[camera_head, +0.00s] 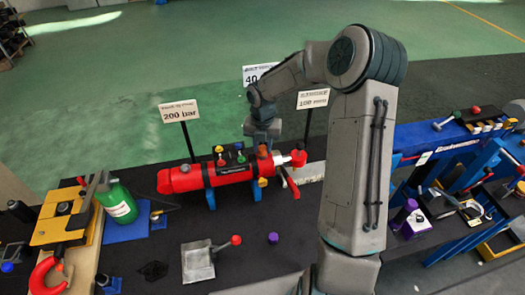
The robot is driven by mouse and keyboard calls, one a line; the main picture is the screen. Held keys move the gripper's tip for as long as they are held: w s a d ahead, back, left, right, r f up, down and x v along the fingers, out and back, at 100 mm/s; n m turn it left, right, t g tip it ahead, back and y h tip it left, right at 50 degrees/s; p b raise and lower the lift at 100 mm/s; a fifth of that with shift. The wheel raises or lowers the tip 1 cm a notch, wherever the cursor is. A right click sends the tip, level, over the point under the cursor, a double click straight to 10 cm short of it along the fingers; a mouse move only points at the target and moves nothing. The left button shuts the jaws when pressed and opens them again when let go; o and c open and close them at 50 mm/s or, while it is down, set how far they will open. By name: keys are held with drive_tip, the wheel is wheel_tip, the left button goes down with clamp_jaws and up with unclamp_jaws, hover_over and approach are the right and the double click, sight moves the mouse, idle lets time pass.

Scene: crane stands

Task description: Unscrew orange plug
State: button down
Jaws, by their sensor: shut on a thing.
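A red cylinder (184,180) lies on its side on blue supports on the dark table, in the middle left of the head view. Several small coloured knobs and plugs stand along its top. My gripper (263,146) points down over the cylinder's right part. It is shut on the orange plug (262,153), which shows small just below the fingers and is partly hidden by them. The plug appears to be at the cylinder's top; I cannot tell whether its thread is still engaged. Another orange-yellow knob (262,182) sits on the cylinder's front side.
A red-handled lever (291,186) is at the cylinder's right end. Signs stand behind it, one reading 200 bar (180,111). A green bottle (119,203) stands left; blue equipment (425,137) is right.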

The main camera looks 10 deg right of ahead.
drive_tip(key=shift+w+r, duration=0.1)
drive_tip(key=n, duration=0.5)
idle(0.3)
drive_tip(key=c, duration=1)
unclamp_jaws()
drive_tip(key=shift+c, duration=0.9)
